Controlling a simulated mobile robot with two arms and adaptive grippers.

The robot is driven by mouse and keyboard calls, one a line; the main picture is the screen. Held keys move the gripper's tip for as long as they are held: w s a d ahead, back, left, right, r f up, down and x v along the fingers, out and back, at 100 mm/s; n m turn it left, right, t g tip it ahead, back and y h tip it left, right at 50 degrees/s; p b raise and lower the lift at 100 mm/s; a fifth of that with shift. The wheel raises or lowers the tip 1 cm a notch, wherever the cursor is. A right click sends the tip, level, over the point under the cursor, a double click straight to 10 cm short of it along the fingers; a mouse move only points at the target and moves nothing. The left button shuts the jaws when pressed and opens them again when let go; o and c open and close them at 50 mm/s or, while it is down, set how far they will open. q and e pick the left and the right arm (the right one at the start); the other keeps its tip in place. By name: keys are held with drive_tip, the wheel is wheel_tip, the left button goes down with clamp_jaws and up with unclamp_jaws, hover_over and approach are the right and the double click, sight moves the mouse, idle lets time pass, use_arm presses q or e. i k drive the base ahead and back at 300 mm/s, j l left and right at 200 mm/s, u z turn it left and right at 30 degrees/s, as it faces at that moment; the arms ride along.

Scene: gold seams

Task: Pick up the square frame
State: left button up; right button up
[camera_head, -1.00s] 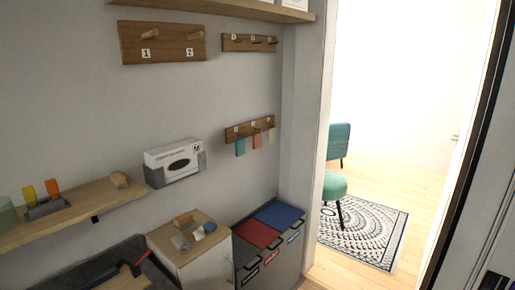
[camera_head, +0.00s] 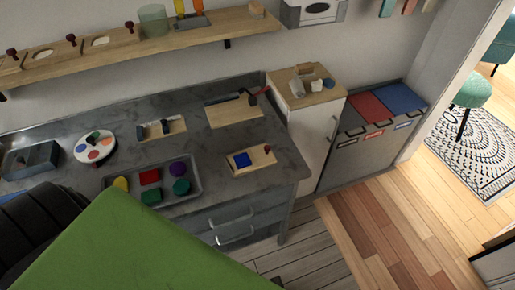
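I cannot clearly make out a square frame in this view. Neither of my grippers can be made out. A large green surface fills the lower foreground, with a black ribbed part at the lower left, and hides the bench's front left.
A grey tray (camera_head: 194,193) holds several coloured blocks. A round white palette (camera_head: 95,147) lies to its left. A wooden shelf (camera_head: 120,52) runs above the bench. A white cabinet (camera_head: 312,130) and lidded bins (camera_head: 370,145) stand at right. The wooden floor (camera_head: 395,225) is clear.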

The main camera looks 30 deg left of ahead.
sight(262, 156)
drive_tip(key=l+u, duration=0.1)
drive_tip(key=u, duration=0.3)
drive_tip(key=l+u, duration=0.1)
drive_tip(key=u, duration=0.25)
drive_tip(key=k+u, duration=0.1)
drive_tip(key=u, duration=0.3)
drive_tip(key=l+u, duration=0.15)
drive_tip(key=u, duration=0.2)
drive_tip(key=k+l+u, duration=0.1)
drive_tip(key=k, duration=0.05)
